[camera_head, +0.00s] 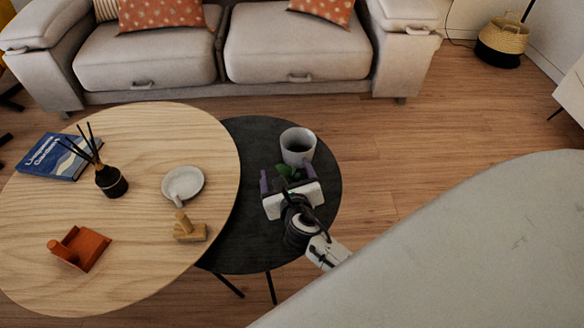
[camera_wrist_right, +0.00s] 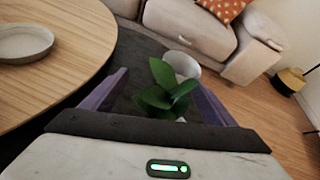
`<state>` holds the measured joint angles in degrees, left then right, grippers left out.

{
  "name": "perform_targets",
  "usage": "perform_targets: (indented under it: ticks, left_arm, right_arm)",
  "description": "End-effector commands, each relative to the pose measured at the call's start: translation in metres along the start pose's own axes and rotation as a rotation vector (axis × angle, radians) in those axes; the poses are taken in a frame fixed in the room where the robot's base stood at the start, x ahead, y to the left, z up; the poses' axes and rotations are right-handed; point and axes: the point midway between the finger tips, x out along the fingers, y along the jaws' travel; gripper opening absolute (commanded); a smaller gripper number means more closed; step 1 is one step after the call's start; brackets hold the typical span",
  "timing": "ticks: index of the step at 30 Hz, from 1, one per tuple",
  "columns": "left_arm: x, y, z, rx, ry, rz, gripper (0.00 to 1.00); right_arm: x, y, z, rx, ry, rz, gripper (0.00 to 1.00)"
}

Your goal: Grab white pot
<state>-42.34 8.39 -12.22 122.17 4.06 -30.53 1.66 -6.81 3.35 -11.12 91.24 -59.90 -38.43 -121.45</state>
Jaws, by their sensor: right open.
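A whitish round pot (camera_head: 298,141) stands upright on the black round table (camera_head: 256,133), just beyond my right gripper (camera_head: 287,177). It also shows in the right wrist view (camera_wrist_right: 184,62), behind green leaves. A small green plant (camera_head: 290,172) is between the two purple fingers of my right gripper. In the right wrist view the leaves (camera_wrist_right: 160,97) spread between the open fingers, with a small pale patch low beneath them; the plant's base is mostly hidden. The right gripper is open, with a gap on both sides of the leaves. My left gripper is not in view.
A higher, light wooden round table (camera_head: 130,145) overlaps the black one at left. It holds a blue book (camera_head: 55,157), a reed diffuser (camera_head: 111,181), a pale dish (camera_head: 182,183), a wooden stamp (camera_head: 190,232) and an orange object (camera_head: 87,249). A sofa (camera_head: 290,45) stands behind.

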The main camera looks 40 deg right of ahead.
Motion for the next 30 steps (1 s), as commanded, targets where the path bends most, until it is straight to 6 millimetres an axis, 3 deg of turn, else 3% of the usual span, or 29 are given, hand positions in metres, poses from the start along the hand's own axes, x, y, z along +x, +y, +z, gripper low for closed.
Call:
perform_targets:
  ticks: [6,16,24,30]
  left_arm:
    - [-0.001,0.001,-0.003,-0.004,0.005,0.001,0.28]
    - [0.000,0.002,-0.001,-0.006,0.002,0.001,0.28]
    - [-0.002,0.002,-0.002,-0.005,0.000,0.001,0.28]
    - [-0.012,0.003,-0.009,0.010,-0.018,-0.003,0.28]
  right_arm:
    - [0.000,0.000,0.001,0.000,0.000,0.000,0.80]
    - [0.000,0.000,0.000,0.001,0.001,0.000,0.24]
    - [-0.002,-0.001,0.006,0.001,-0.003,0.000,0.23]
    - [-0.014,-0.007,0.036,0.001,-0.006,0.001,0.23]
